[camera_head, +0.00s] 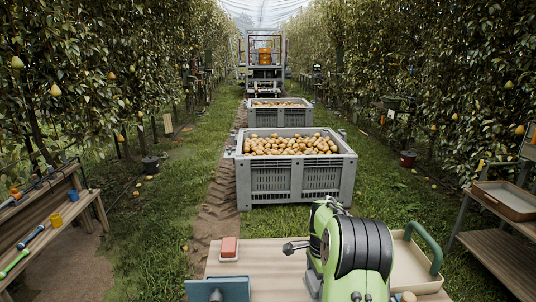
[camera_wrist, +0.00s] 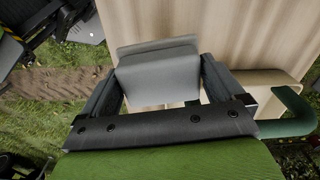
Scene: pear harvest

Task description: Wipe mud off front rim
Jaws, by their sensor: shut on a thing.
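In the wrist view my gripper (camera_wrist: 160,82) has its two dark fingers shut on a smooth grey block (camera_wrist: 158,70) with a flat, wider edge. The block is over the pale wooden surface; I cannot tell whether it touches it. In the head view my green and black arm hides the gripper and the block. The nearer grey crate (camera_head: 270,184), full of pears, stands on the grass beyond the wooden surface. Its front rim (camera_head: 300,159) faces me, apart from my arm. I cannot make out mud on it at this size.
A second pear crate (camera_head: 280,117) stands farther back. Benches (camera_head: 505,255) and trees flank the grass lane.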

